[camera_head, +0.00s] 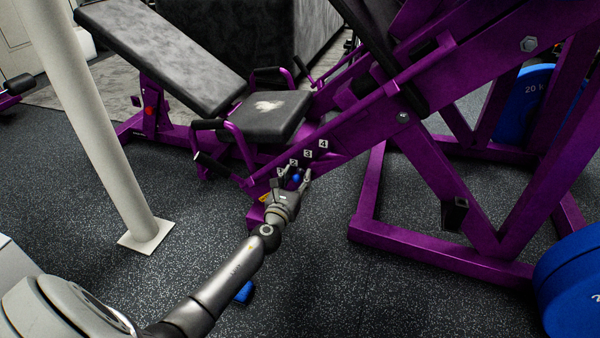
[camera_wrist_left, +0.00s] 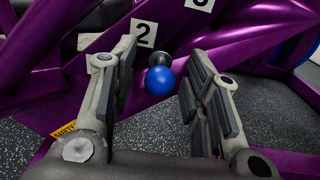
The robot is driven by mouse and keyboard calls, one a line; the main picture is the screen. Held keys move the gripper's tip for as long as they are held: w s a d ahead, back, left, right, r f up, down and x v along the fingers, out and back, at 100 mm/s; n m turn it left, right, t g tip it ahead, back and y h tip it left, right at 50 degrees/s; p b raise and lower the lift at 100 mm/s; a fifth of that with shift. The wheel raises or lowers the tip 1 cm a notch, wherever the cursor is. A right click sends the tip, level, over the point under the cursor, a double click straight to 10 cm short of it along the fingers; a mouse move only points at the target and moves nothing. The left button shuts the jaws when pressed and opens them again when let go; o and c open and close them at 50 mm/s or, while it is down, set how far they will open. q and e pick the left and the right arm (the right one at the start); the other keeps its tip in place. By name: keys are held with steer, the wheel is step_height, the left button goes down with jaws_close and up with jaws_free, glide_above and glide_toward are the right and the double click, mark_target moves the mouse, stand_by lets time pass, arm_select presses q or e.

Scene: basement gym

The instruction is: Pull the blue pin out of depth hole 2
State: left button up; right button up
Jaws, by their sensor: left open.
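The blue pin (camera_wrist_left: 160,80) has a round blue knob and a dark shank at the purple frame, just below the white label 2 (camera_wrist_left: 143,32) in the left wrist view. In the head view the pin (camera_head: 297,178) is a small blue spot by my left gripper (camera_head: 292,181). My left gripper (camera_wrist_left: 163,88) is open, with one finger on each side of the knob and visible gaps between. The numbered purple rail (camera_head: 330,135) carries labels up to 4. The hole itself is hidden behind the knob. My right gripper is not in view.
A black padded seat (camera_head: 270,115) and bench (camera_head: 165,50) are above and left. A white post (camera_head: 100,120) stands at left. Blue weight plates (camera_head: 570,285) are at right. A blue object (camera_head: 244,293) lies below my left arm. Speckled floor is open in front.

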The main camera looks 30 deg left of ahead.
arm_select(q)
steer(key=shift+c, duration=0.3)
stand_by(0.4)
jaws_close()
